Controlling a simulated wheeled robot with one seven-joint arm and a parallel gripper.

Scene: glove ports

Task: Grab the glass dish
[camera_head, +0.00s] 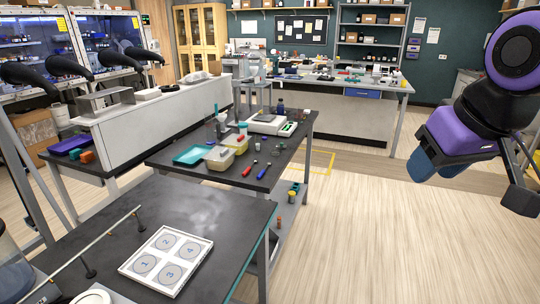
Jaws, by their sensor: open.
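My gripper (438,170) hangs at the right, high over bare floor, with its blue fingers pointing down and left; it is open and nothing shows between the fingers. It is well apart from the tables. No glass dish can be made out for certain. A white square tray (125,266) on the near dark table has round spots numbered 1 to 4; I cannot tell whether they are dishes or marks. A clear round vessel (12,272) is cut off at the lower left edge, and a pale round thing (90,297) at the bottom edge.
The near dark table (190,206) has a raised metal rail (105,236) at its left. The middle table beyond holds a teal tray (192,154), a yellow bin (220,158), a white scale (272,124) and small tools. The floor (390,225) at right is clear.

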